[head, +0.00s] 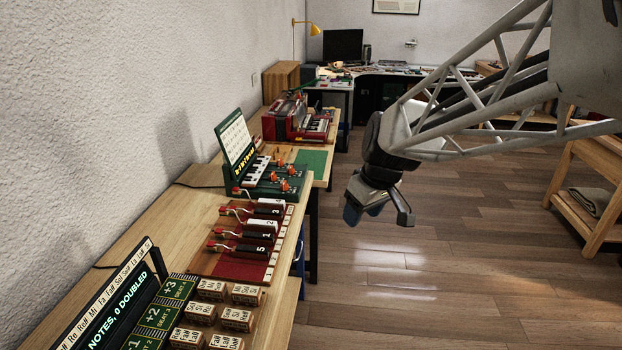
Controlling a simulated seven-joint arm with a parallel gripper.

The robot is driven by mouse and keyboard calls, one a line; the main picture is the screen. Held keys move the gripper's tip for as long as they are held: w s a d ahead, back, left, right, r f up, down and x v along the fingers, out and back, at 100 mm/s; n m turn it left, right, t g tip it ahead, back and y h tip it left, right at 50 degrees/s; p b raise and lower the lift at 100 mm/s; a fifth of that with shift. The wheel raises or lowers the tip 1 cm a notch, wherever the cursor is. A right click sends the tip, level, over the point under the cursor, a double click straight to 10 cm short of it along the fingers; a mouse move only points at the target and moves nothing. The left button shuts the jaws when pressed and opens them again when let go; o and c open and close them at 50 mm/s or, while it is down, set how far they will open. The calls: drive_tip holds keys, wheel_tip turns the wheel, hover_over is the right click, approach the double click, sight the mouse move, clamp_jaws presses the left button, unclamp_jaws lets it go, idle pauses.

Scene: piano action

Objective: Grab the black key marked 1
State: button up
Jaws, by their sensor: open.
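Several black and white piano keys with red ends lie in a row on a red board (228,267) on the long wooden bench. The black key that seems to be marked 1 (257,237) lies between a white key (261,225) and the black key marked 5 (248,249); the marks are small and hard to read. My gripper (379,213) is open and empty. It hangs over the floor, to the right of the bench and apart from the keys.
A green-framed keyboard unit (268,186) stands behind the red board. Several lettered wooden blocks (201,313) and a display panel (118,303) are in front. A red machine (296,122) stands farther back. The wooden floor (440,270) beside the bench is clear.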

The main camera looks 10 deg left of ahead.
drive_tip(key=w+a+f+n+y, duration=0.1)
drive_tip(key=w+a+f+n, duration=0.15)
drive_tip(key=w+a, duration=0.3)
drive_tip(key=w+a+f+n, duration=0.2)
drive_tip(key=w+a+f, duration=0.25)
drive_tip(key=a, duration=0.25)
drive_tip(key=n+g, duration=0.2)
drive_tip(key=n, duration=0.3)
approach(254, 234)
drive_tip(key=shift+s+d+f+m+y, duration=0.1)
drive_tip(key=shift+f+m+y, duration=0.1)
drive_tip(key=shift+f, duration=0.35)
drive_tip(key=shift+s+d+f+m+y, duration=0.1)
drive_tip(key=shift+f+y, duration=0.1)
drive_tip(key=shift+f, duration=0.35)
drive_tip(key=shift+w+a+f, duration=0.15)
drive_tip(key=shift+a+f, duration=0.1)
drive_tip(key=shift+a, duration=0.1)
drive_tip(key=shift+x, duration=1.3)
drive_tip(key=shift+x, duration=2.55)
drive_tip(key=c, duration=1)
